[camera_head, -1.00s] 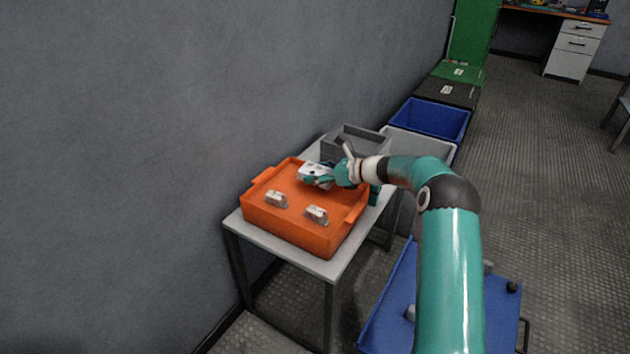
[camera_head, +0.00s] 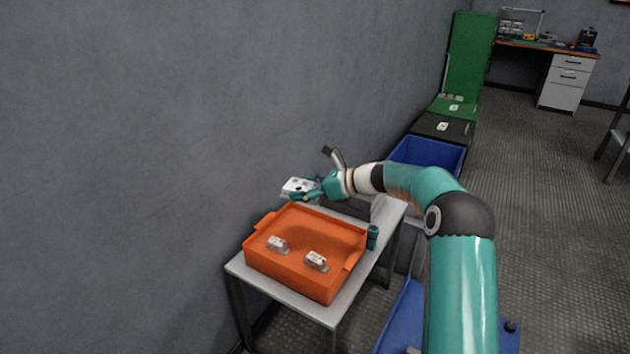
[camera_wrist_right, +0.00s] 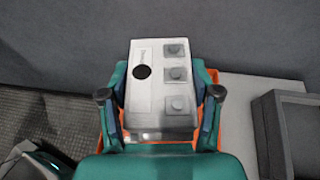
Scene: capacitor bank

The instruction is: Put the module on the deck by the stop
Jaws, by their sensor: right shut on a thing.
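The module (camera_head: 299,187) is a white and grey block, held up above the back edge of the orange tray (camera_head: 302,283). My right gripper (camera_head: 311,193) is shut on it. In the right wrist view the module (camera_wrist_right: 160,80) sits between the two fingers, showing a dark round spot and three grey square terminals. Two similar small modules (camera_head: 278,243) (camera_head: 316,260) stay in the tray. My left gripper is not in view. I cannot make out a stop in these frames.
The tray stands on a grey table (camera_head: 300,303) against the wall. A dark grey box (camera_head: 347,208) sits behind the tray, partly hidden by my arm. A blue bin (camera_head: 430,155) stands farther back. A blue flat surface (camera_head: 398,322) lies low, partly behind my right arm.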

